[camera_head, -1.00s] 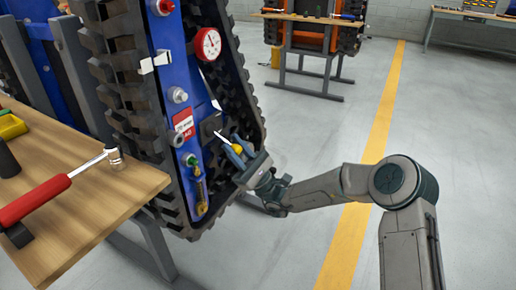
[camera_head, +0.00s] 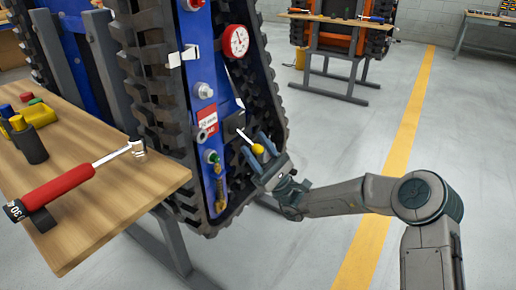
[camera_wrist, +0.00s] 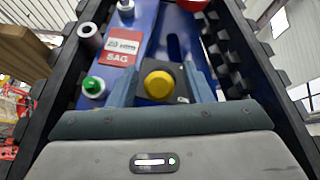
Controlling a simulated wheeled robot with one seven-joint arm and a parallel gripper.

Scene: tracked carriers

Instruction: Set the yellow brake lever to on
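The brake lever is a thin pale rod with a yellow knob (camera_head: 257,149) on its end, fixed to a dark plate (camera_head: 233,125) on the blue carrier side. The rod slants down and right from the plate in the head view. My gripper (camera_head: 264,146) is at the knob, its two bluish fingers on either side. In the wrist view the yellow knob (camera_wrist: 158,85) sits between the fingers of my gripper (camera_wrist: 163,88), with a visible gap on each side. The fingers are open. The rod is hidden behind the knob there. No on or off marking is readable.
A green-capped fitting (camera_head: 212,157) and a red-and-white SAG label (camera_wrist: 120,50) are near the lever. A red gauge (camera_head: 236,41) is above. Black track (camera_head: 262,80) borders the blue panel. A wooden bench (camera_head: 100,205) with a red-handled wrench (camera_head: 62,187) stands left.

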